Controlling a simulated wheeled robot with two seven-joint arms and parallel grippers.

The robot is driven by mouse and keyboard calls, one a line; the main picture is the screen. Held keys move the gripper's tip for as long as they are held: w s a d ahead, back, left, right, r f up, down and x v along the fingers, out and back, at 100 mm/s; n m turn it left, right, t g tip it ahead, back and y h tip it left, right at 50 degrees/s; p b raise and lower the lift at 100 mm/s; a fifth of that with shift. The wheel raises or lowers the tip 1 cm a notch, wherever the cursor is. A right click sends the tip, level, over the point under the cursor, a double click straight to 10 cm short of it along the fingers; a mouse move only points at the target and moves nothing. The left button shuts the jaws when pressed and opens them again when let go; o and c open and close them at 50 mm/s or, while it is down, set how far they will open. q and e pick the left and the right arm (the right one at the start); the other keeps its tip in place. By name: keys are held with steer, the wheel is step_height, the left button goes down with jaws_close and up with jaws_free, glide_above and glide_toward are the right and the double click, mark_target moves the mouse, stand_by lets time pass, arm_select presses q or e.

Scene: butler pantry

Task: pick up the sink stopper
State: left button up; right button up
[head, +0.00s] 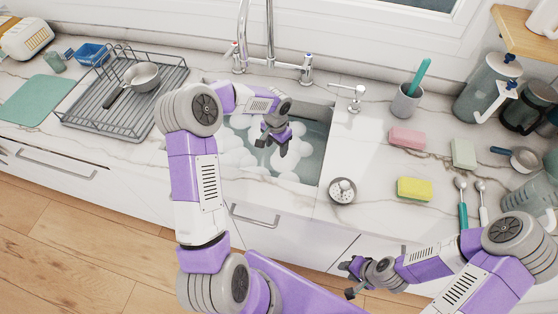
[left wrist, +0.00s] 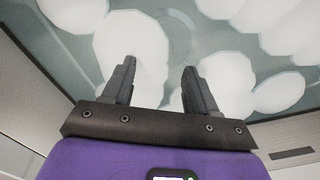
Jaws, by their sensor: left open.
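The sink (head: 310,165) holds greenish water with white foam, which also shows in the left wrist view (left wrist: 140,50). No stopper is plainly visible in the water; foam hides much of the bottom. A small round grey metal piece (head: 342,190), like a strainer or stopper, sits on the counter by the sink's front right corner. My left gripper (head: 275,144) is over the sink, pointing down. Its fingers are apart and empty in the left wrist view (left wrist: 155,88), with foam beyond them. My right gripper (head: 349,280) is open and empty, low in front of the counter.
A tall faucet (head: 270,40) stands behind the sink. A dish rack (head: 115,115) with a pan is at left. Sponges (head: 414,188), spoons (head: 462,200), a cup (head: 406,102) and jars (head: 487,88) are at right. The sink walls surround my left gripper.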

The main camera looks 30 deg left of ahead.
mark_target(274, 158)
arm_select(q)
steer(key=shift+s+a+f, duration=0.1)
steer(key=shift+f, duration=0.55)
steer(key=shift+s+a+f, duration=0.1)
steer(key=shift+f, duration=0.5)
steer(key=f, duration=0.1)
steer(key=f+b, duration=0.1)
steer(key=f, duration=0.2)
steer(key=shift+a+f+b, duration=0.2)
steer(key=shift+a+b, duration=0.05)
steer(key=shift+b, duration=0.1)
jaws_close()
